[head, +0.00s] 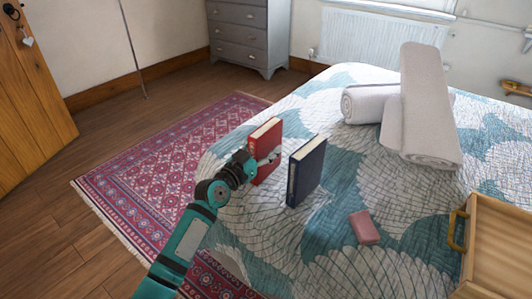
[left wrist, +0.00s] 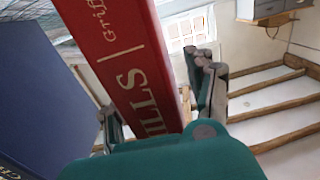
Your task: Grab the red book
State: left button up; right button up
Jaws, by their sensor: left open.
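The red book (head: 265,138) stands upright on the bed, left of the dark blue book (head: 307,172). My left gripper (head: 262,164) is at the red book's lower front, with one finger showing along its right side. In the left wrist view, the red book's spine (left wrist: 122,62) with gold lettering lies between the two spread fingers of my left gripper (left wrist: 158,108). The jaws are open; I cannot tell whether either finger touches the cover. The blue book (left wrist: 35,95) is close by at the left of that view. My right gripper is not in view.
The bed's patterned quilt (head: 335,235) bears a pink block (head: 364,228), rolled white towels (head: 425,110) and a wooden tray (head: 495,240) at right. The blue book stands close to the red one. A grey drawer unit (head: 238,30) and patterned rug (head: 150,175) lie beyond.

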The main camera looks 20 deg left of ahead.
pick_arm(q)
jog(key=shift+w+d, duration=0.1)
jog(key=shift+w, duration=0.1)
grip_shut()
jog(key=shift+r, duration=0.2)
dwell(0.4)
